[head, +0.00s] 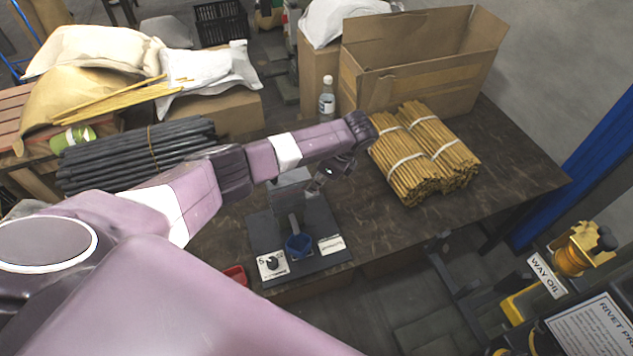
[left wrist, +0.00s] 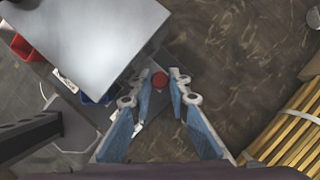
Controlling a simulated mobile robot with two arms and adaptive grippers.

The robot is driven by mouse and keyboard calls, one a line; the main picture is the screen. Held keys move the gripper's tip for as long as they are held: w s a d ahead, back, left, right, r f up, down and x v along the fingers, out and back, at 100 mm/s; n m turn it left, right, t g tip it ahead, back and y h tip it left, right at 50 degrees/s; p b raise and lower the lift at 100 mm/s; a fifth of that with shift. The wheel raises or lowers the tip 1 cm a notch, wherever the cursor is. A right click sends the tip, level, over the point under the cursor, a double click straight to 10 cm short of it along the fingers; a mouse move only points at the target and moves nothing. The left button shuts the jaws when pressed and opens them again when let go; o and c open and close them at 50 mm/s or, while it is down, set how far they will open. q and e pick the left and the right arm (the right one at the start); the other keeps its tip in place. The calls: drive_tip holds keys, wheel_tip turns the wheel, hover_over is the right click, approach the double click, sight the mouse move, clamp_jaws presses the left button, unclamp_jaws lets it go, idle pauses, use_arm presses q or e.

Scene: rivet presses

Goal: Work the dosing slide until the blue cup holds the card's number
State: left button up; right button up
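The blue cup (head: 298,246) stands on the dark base plate (head: 263,232) of the dosing device. In the left wrist view the blue cup (left wrist: 96,99) is mostly hidden under the device's grey box (left wrist: 95,38). A white card (head: 272,265) with a dark round part on it lies left of the cup; it seems to show a 5. My left gripper (head: 318,184) is beside the device. In the left wrist view its fingers (left wrist: 161,78) are open, with a red knob (left wrist: 160,81) between the tips and gaps showing. My right gripper is out of view.
A small white label (head: 331,244) lies right of the cup. A red container (head: 236,275) is at the table's front edge. Tied bundles of yellow sticks (head: 405,165), a bottle (head: 327,100) and a cardboard box (head: 420,75) stand behind on the right. The right table end is clear.

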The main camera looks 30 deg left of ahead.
use_arm(q)
clamp_jaws()
drive_tip(key=shift+w+d+f, duration=0.1)
drive_tip(key=shift+w+d, duration=0.05)
drive_tip(key=w+d+b, duration=0.2)
drive_tip(key=b, duration=0.1)
drive_tip(key=shift+w+d+r, duration=0.15)
drive_tip(key=shift+w+r, duration=0.05)
drive_tip(key=shift+w, duration=0.1)
